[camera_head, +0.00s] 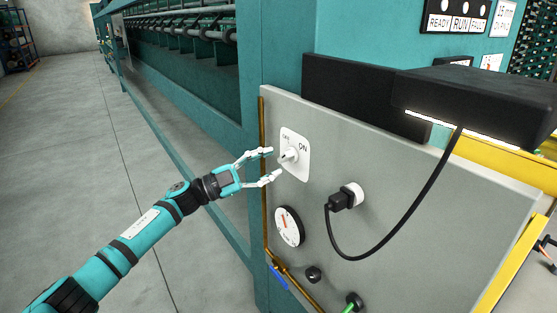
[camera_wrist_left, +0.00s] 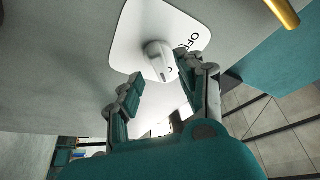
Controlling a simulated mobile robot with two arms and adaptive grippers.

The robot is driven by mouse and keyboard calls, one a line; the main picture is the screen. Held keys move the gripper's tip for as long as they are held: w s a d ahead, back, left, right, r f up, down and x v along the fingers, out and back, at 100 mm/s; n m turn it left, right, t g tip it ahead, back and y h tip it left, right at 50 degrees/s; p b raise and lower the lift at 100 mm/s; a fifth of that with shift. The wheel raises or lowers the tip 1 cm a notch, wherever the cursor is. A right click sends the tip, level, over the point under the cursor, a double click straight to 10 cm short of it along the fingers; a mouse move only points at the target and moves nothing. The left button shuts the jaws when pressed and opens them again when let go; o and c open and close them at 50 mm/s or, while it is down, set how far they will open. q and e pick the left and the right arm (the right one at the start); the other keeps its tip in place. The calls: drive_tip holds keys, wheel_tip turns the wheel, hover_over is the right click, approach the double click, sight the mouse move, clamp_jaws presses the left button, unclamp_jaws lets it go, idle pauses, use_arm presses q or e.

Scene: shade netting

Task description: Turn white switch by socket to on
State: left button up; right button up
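The white switch (camera_head: 289,156) is a rotary knob on a white plate (camera_head: 301,168), marked OFF at upper left and ON at upper right, on a grey panel. I cannot tell for sure which mark the knob points to. The white socket (camera_head: 357,190) is to its lower right, with a black plug (camera_head: 341,200) in it. My left gripper (camera_head: 273,164) is open in front of the switch, its fingertips near either side of the knob. In the left wrist view the knob (camera_wrist_left: 158,58) shows just beyond the open fingers (camera_wrist_left: 160,76). My right gripper does not show.
A black cable (camera_head: 432,184) hangs from the plug up to a black lit box (camera_head: 480,98). A round dial (camera_head: 289,226) and small knobs sit lower on the grey panel (camera_head: 420,240). A brass pipe (camera_head: 263,190) runs along its left edge. Open floor lies left.

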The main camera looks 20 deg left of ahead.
use_arm(q)
drive_tip(key=v, duration=0.8)
drive_tip(key=shift+s+a, duration=0.3)
